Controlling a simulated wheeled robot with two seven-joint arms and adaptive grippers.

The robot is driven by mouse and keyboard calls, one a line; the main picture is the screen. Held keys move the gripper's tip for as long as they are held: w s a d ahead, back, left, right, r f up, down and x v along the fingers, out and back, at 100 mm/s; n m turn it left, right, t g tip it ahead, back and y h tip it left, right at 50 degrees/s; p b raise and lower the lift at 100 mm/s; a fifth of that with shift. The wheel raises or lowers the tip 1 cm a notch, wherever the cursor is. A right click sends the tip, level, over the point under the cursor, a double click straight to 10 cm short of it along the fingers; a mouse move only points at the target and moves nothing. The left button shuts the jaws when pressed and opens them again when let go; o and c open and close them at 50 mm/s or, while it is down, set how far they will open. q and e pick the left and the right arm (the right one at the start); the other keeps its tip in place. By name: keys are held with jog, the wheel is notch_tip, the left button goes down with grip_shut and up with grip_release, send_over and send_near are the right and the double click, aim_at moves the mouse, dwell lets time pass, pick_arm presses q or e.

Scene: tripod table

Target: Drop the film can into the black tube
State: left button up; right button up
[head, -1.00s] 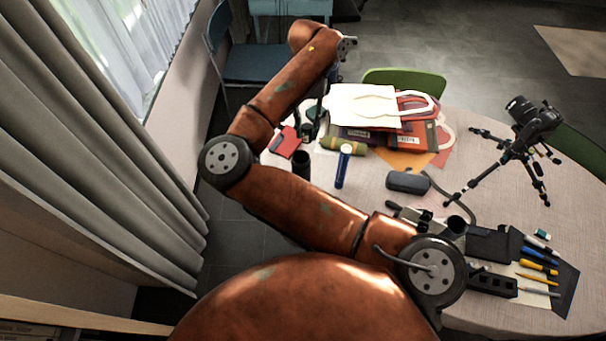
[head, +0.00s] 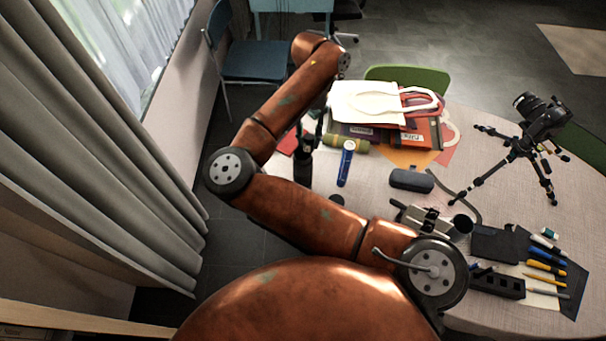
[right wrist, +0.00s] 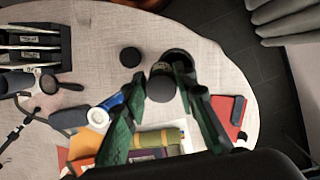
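The film can (right wrist: 161,88), a small dark cylinder with a grey end, sits between the green fingertips of my right gripper (right wrist: 158,80) in the right wrist view, and the fingers appear closed on its sides. The black tube (right wrist: 181,57) is right behind the can, its dark round rim partly hidden by the can and a finger. In the head view the black tube (head: 302,170) stands upright at the table's left edge. My right gripper (head: 309,138) hangs just above it; the can is too small and dark there to make out. My left gripper is not in view.
A black round cap (right wrist: 130,57) lies beside the tube. A blue cylinder (head: 346,163), an olive roll (head: 347,143), a red item (head: 287,143) and a dark case (head: 411,180) are close by. A camera tripod (head: 515,150) stands at the right.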

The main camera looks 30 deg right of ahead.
jog(key=o, duration=0.4)
jog(key=v, duration=1.2)
jog(key=shift+s+d, duration=0.1)
